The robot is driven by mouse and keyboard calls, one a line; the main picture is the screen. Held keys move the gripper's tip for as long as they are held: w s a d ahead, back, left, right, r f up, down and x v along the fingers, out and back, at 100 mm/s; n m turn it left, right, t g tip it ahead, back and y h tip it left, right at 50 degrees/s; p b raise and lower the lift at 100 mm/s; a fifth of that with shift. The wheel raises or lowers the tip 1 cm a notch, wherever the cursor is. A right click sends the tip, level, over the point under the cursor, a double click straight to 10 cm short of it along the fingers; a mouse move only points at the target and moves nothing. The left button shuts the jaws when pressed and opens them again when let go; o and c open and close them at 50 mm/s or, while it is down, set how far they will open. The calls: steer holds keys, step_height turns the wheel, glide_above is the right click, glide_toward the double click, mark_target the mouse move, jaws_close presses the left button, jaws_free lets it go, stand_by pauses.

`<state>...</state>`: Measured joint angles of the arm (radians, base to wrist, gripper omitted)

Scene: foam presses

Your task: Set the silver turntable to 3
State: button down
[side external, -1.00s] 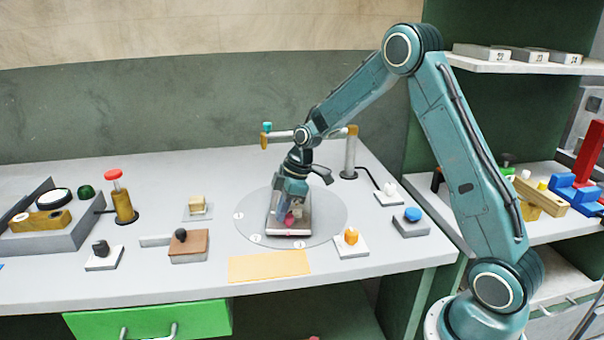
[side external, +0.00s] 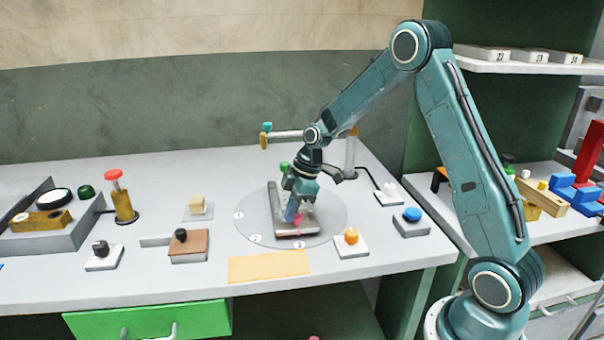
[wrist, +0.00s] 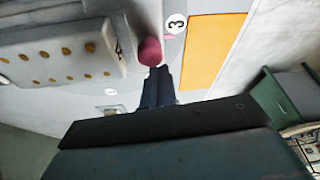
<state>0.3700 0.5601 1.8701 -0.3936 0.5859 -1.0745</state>
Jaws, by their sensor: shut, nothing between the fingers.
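The silver turntable (side external: 330,215) is a flat round disc in the middle of the table, with small white number labels near its front rim. A long grey piece (side external: 276,204) lies across it, its near end at the front right of the disc. A pink-red peg (side external: 297,220) stands near that end; it also shows in the wrist view (wrist: 149,51). My gripper (side external: 293,214) is shut and empty, low over the disc. In the wrist view its fingertips (wrist: 159,72) are right beside the peg; I cannot tell whether they touch. The label 3 (wrist: 176,23) shows close to the peg.
A yellow-orange mat (side external: 270,266) lies in front of the disc. A white block with an orange knob (side external: 351,242) stands at its front right, and a blue button box (side external: 411,222) farther right. A brown block with a black knob (side external: 188,246) stands left.

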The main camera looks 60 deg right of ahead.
steer(key=shift+w+a, duration=0.1)
steer(key=shift+a, duration=0.05)
steer(key=shift+w+a, duration=0.25)
steer(key=shift+a, duration=0.15)
steer(key=a, duration=0.1)
steer(key=w+a, duration=0.1)
steer(key=shift+w+a, duration=0.2)
steer(key=shift+a, duration=0.1)
steer(key=v, duration=1)
steer(key=shift+d, duration=0.25)
